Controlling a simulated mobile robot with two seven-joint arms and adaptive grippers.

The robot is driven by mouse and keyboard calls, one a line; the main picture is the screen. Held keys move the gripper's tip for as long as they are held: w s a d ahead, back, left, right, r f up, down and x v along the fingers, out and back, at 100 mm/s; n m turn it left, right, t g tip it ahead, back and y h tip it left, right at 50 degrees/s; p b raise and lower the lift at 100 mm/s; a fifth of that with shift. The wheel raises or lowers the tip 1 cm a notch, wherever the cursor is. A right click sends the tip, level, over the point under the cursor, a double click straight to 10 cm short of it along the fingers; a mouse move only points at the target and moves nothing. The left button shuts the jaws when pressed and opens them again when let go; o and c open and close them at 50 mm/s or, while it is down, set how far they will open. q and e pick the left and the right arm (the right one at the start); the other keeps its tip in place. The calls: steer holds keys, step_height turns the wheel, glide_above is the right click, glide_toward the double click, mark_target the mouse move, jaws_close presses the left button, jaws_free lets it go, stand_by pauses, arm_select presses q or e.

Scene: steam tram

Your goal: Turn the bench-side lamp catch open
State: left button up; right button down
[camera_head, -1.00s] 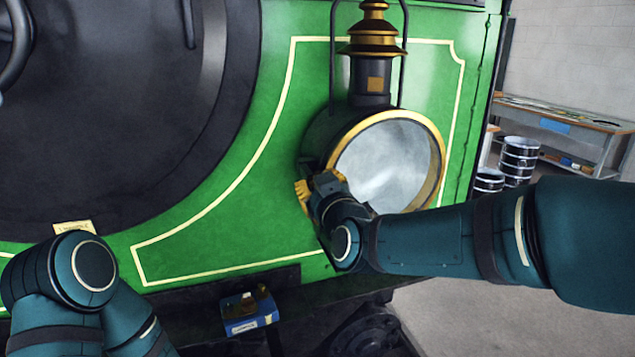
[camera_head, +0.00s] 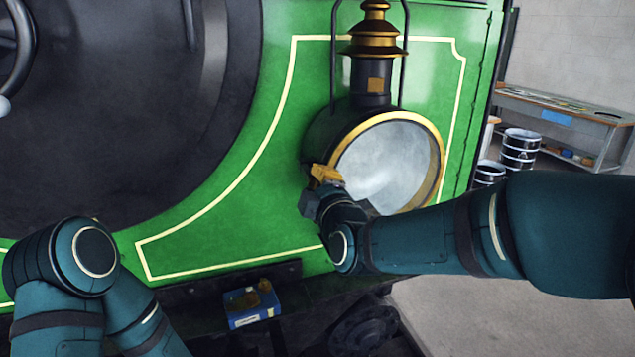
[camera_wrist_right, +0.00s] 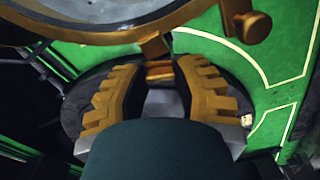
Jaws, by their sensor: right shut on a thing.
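The round lamp (camera_head: 440,165) has a brass rim and a pale glass front, and it sits on the green tram front. My right gripper (camera_head: 326,174) is at the lower left of the lamp's rim, with its yellow fingers upward. In the right wrist view, my right gripper (camera_wrist_right: 158,75) is shut on a small brass piece, the lamp catch (camera_wrist_right: 158,69), just below the rim. Most of the catch is hidden between the fingers. My left arm shows at the lower left, but its gripper is out of view.
A brass knob (camera_wrist_right: 250,25) stands near the rim in the right wrist view. A blue box (camera_head: 252,306) rests on the ledge below the lamp. A workbench (camera_head: 560,110) and metal drums (camera_head: 520,150) stand at the right. Open floor lies at the lower right.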

steer(key=shift+n, duration=1.9)
steer(key=c, duration=0.7)
jaws_free()
steer(key=shift+o, duration=0.2)
steer(key=shift+s, duration=0.1)
steer(key=v, duration=1.2)
